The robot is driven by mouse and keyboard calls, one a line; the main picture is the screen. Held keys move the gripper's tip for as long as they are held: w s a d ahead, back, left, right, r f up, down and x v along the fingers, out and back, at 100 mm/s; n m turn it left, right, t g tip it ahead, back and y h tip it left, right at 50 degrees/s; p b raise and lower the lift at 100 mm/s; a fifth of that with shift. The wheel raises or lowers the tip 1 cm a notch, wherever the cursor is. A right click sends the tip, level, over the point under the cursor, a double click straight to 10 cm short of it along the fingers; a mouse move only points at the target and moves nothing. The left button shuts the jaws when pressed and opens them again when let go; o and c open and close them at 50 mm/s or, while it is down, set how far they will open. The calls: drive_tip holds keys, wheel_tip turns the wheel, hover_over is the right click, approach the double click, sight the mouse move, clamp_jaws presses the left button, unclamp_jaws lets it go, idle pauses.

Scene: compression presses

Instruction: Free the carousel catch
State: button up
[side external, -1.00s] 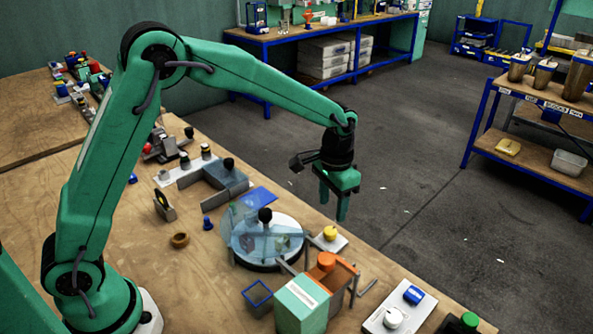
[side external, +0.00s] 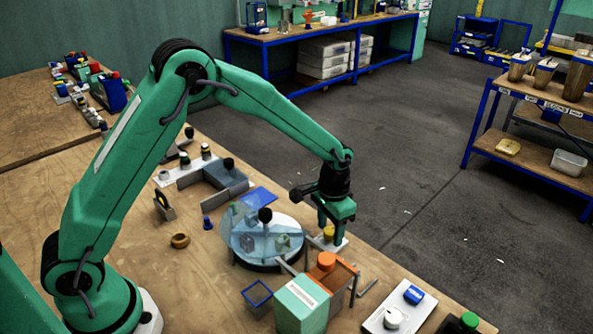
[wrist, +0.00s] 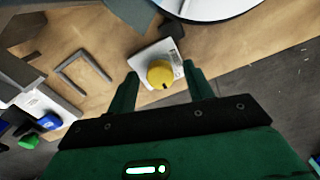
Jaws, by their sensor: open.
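The carousel is a round pale disc (side external: 285,231) with a clear bluish cover (side external: 239,232) and a black ball knob on top. Part of its rim shows at the top of the wrist view (wrist: 215,12). Beside it a yellow knob (wrist: 160,73) sits on a small white plate (wrist: 146,55); this looks like the catch. A dark pointer mark shows on the knob's edge. My gripper (side external: 331,234) is open, pointing down at the knob. In the wrist view its fingers stand on either side of the knob. I cannot tell whether they touch it.
An orange-topped press (side external: 327,262) and a pale green box (side external: 301,303) stand close by in front. A blue square frame (side external: 257,293) lies left of the box. A white panel with a blue switch (side external: 413,295) is farther right. The table edge runs just beyond the knob.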

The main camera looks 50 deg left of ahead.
drive_tip(key=c, duration=1)
drive_tip(key=shift+n, duration=0.4)
drive_tip(key=n, duration=1.7)
drive_tip(key=shift+w, duration=0.1)
drive_tip(key=shift+r, duration=0.1)
